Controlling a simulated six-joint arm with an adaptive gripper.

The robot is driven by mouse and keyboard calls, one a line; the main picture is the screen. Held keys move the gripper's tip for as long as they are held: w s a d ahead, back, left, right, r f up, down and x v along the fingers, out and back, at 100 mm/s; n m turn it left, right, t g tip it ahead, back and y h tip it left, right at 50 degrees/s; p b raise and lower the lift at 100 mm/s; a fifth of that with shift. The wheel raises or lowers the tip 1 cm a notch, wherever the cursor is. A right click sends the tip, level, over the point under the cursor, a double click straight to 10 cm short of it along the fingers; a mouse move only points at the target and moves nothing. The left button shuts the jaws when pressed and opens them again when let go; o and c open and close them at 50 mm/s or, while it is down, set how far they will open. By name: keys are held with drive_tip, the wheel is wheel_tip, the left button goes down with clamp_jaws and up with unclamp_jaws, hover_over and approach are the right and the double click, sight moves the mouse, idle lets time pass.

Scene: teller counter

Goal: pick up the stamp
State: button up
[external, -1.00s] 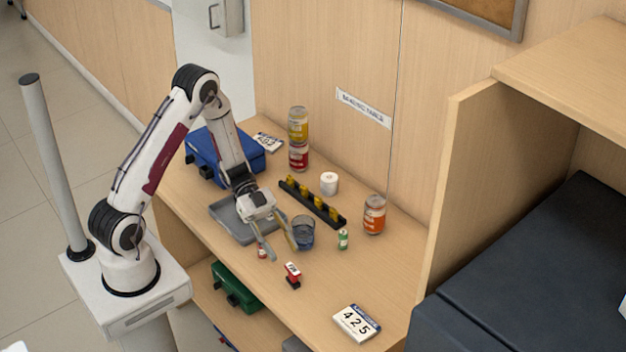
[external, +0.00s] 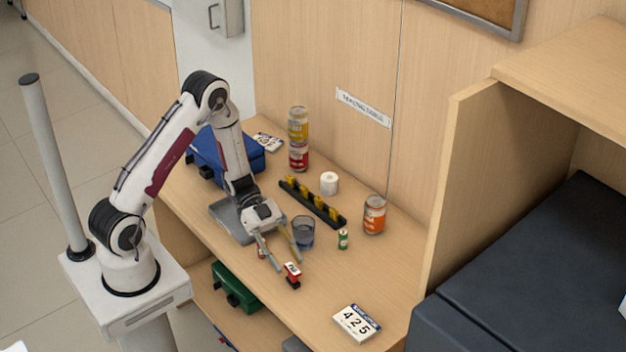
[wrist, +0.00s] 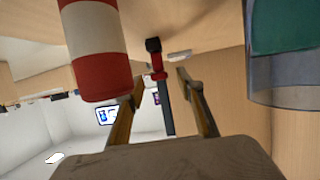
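The stamp (external: 292,275) is a small red and black piece with a white face on top, standing on the counter near its front edge. In the wrist view the red and black stamp (wrist: 157,62) shows ahead, in the gap between my fingers. My gripper (external: 287,264) is open, its two fingers apart and its tips close beside the stamp. In the wrist view my gripper (wrist: 160,78) has clear gaps on both sides of the stamp. Whether a finger touches it I cannot tell.
A glass cup (external: 303,232) stands just behind my fingers. A small red and white cylinder (wrist: 95,45) is close on the left in the wrist view.

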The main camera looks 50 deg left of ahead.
sight(293, 273)
drive_tip(key=shift+x, duration=1.2)
drive_tip(key=shift+c, duration=0.5)
clamp_jaws()
